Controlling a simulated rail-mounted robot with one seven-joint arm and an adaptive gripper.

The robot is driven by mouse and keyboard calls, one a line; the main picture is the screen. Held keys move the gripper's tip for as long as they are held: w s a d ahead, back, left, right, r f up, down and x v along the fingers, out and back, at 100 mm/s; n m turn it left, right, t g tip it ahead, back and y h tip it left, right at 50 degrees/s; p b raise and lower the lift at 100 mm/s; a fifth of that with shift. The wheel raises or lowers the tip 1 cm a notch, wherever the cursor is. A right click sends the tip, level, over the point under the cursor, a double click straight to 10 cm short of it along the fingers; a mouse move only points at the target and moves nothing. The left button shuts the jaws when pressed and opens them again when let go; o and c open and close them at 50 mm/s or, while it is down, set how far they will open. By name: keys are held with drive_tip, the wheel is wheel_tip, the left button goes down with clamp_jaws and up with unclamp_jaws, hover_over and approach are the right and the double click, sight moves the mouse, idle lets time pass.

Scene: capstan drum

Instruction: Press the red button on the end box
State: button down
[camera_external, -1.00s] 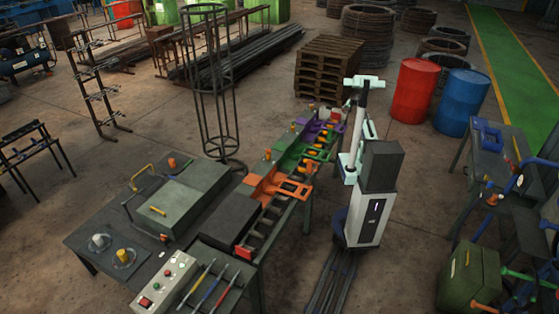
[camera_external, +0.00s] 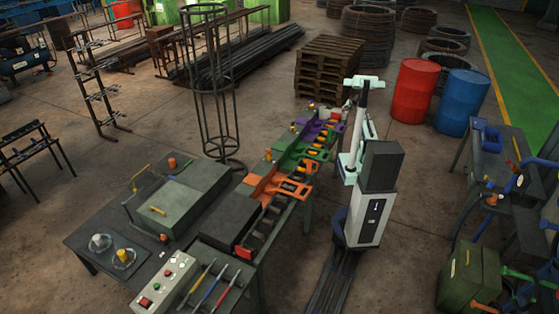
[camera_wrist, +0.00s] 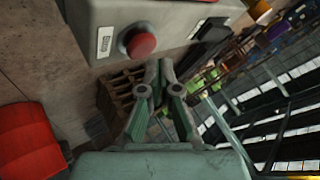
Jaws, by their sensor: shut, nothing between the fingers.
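The end box (camera_wrist: 165,20) is a grey case across the top of the wrist view, tilted in the picture. Its red button (camera_wrist: 138,42) is a round cap on a dark collar, beside a small white label. My gripper (camera_wrist: 159,68) is shut and empty. Its fingertips show below and right of the red button in the picture; I cannot tell the depth gap or see any contact. In the external view my arm reaches toward the far end of the machine line, where the gripper and box are too small to make out clearly.
A red drum (camera_external: 413,91) and a blue drum (camera_external: 462,102) stand right of the line; red also shows in the wrist view (camera_wrist: 30,140). Wooden pallets (camera_external: 328,68) are stacked behind. A control panel (camera_external: 165,283) with a red button sits at the near end.

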drive_tip(key=shift+f, duration=0.4)
drive_tip(key=shift+f+b, duration=0.5)
drive_tip(key=shift+b, duration=0.15)
idle(0.5)
drive_tip(key=shift+r, duration=0.1)
idle(0.3)
drive_tip(key=shift+r+p, duration=0.35)
drive_tip(key=shift+r, duration=0.5)
drive_tip(key=shift+r+p, duration=0.9)
drive_tip(key=shift+r, duration=1.6)
